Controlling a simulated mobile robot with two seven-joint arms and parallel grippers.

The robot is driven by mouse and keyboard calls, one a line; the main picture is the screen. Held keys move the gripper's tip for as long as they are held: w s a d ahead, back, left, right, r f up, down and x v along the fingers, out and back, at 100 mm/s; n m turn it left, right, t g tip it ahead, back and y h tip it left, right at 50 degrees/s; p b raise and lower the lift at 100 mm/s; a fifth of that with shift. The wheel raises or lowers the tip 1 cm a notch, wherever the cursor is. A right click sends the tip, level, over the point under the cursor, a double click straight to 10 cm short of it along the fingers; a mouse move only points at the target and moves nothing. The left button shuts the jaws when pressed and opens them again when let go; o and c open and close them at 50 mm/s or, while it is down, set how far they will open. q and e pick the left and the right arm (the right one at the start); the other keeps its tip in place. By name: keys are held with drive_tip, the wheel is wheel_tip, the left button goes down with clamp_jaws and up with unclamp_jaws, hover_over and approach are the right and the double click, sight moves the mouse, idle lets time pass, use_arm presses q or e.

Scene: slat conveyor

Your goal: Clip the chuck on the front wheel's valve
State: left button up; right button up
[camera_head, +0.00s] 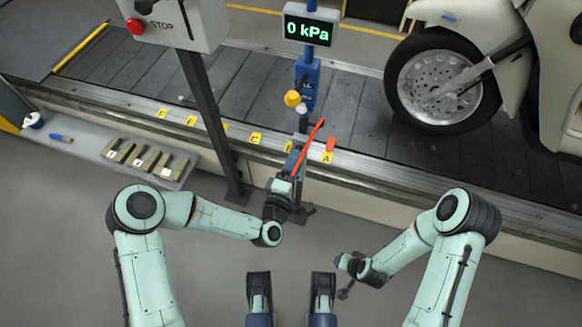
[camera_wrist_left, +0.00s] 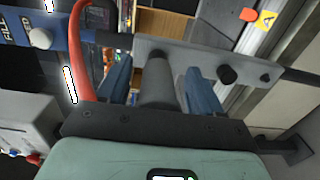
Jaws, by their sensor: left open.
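The front wheel (camera_head: 436,84), with a dark tyre and a grey drilled disc, stands on the conveyor at the upper right. I cannot make out its valve. My left gripper (camera_head: 292,163) is at the post of the air station, beside the orange hose (camera_head: 309,145). In the left wrist view its two blue fingers (camera_wrist_left: 158,88) are open, one on each side of a grey cylinder (camera_wrist_left: 157,75) that may be the chuck. Gaps show between fingers and cylinder. My right gripper (camera_head: 346,285) is low at the right, away from the wheel; its fingers are too small to read.
The air station (camera_head: 307,85) has a blue body, a yellow knob (camera_head: 292,98) and a display (camera_head: 310,31) reading 0 kPa. A grey bracket (camera_wrist_left: 205,61) crosses beyond my left fingers. A dark post (camera_head: 210,120) carries the stop box. A shelf (camera_head: 85,150) holds several blocks.

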use_arm(q)
drive_tip(key=shift+w+d+r+t, duration=0.2)
drive_tip(key=shift+w+r+t, duration=0.1)
drive_tip(key=shift+w+r, duration=0.45)
clamp_jaws()
drive_tip(key=shift+o, duration=1.8)
unclamp_jaws()
drive_tip(key=shift+s, duration=0.15)
drive_tip(key=shift+s+a, duration=0.1)
drive_tip(key=shift+s, duration=0.25)
drive_tip(key=p+v, duration=0.3)
drive_tip(key=v, duration=1.1)
drive_tip(key=shift+f, duration=0.4)
use_arm(e)
drive_tip(key=s+a+r+g+y, duration=0.1)
drive_tip(key=s+a+r, duration=0.1)
drive_tip(key=s, duration=0.3)
drive_tip(key=shift+a+r+g, duration=0.25)
drive_tip(key=shift+r+g, duration=0.15)
drive_tip(key=shift+r, duration=0.15)
